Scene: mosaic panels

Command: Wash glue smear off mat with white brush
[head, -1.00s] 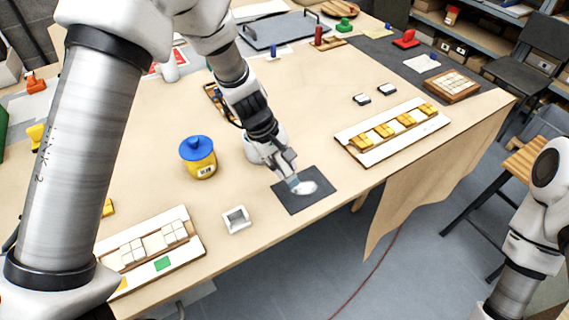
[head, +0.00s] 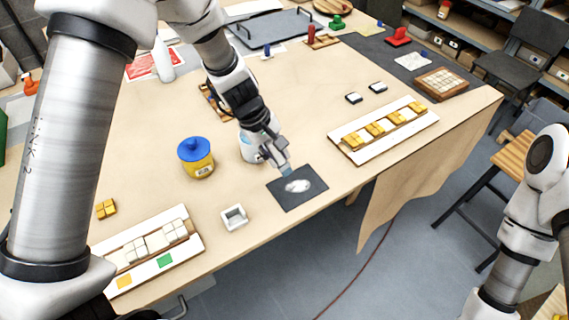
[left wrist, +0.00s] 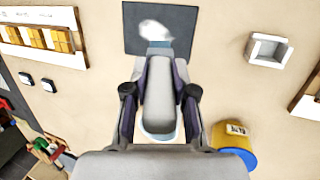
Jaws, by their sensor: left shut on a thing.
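The dark mat (head: 287,202) lies near the table's front edge, with a white glue smear (head: 299,186) on it. My left gripper (head: 272,153) is shut on the white brush (left wrist: 158,100). The brush's pale blue end (head: 284,168) points down at the mat's back edge, beside the smear; whether it touches the mat is unclear. In the left wrist view the brush tip is just short of the smear (left wrist: 155,29), over the mat (left wrist: 186,20). My right arm shows at the right edge, but its gripper is out of view.
A white container (head: 248,148) stands close behind my left gripper. A yellow jar with a blue lid (head: 197,160) and a small white square dish (head: 234,217) stand left of the mat. A panel with yellow tiles (head: 385,128) lies to the right.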

